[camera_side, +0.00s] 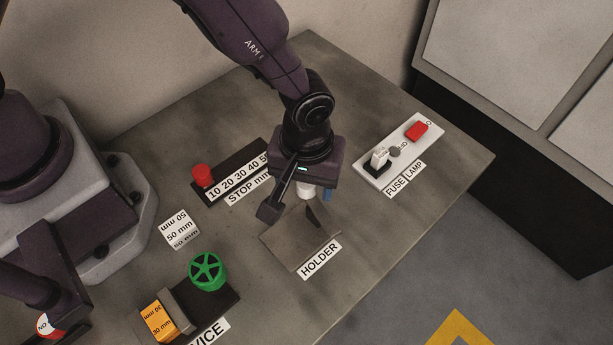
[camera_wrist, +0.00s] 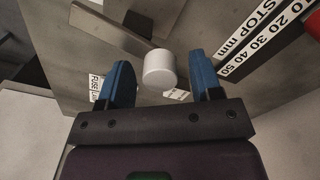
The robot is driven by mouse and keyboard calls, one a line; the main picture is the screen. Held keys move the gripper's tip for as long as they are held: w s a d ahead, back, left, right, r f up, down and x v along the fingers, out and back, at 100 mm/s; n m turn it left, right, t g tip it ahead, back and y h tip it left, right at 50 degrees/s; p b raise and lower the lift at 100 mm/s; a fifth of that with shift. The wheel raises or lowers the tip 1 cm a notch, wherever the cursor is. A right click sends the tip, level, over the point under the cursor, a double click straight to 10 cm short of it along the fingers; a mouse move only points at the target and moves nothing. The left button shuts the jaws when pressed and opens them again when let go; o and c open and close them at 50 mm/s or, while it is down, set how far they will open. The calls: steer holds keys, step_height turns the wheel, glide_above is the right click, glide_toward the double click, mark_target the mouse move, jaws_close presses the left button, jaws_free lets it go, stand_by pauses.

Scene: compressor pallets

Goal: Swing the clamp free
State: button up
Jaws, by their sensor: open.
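My gripper (camera_side: 316,192) points down over the back edge of the holder (camera_side: 285,240), a grey plate with a label in front. The jaws are open. In the wrist view a white cylindrical knob (camera_wrist: 159,70) stands between the blue fingertips, with a gap on both sides. A grey bar (camera_wrist: 110,31) runs from the upper left to beside the knob; it looks like the clamp's arm. Whether bar and knob are joined is unclear. In the side view the knob (camera_side: 305,190) shows only partly below my gripper, and the bar is mostly hidden.
The stop block (camera_side: 203,176) with a red knob and mm scale lies left of the holder. The fuse and lamp panel (camera_side: 397,155) is to the right. A 50 mm block (camera_side: 179,229), a green handwheel (camera_side: 207,271) and an orange 30 mm block (camera_side: 158,321) are at front left.

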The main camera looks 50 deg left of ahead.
steer(key=c, duration=0.9)
steer(key=shift+s+n, duration=0.35)
steer(key=shift+n, duration=0.85)
steer(key=o, duration=0.9)
steer(key=shift+r, duration=0.1)
step_height(320, 180, up, 13)
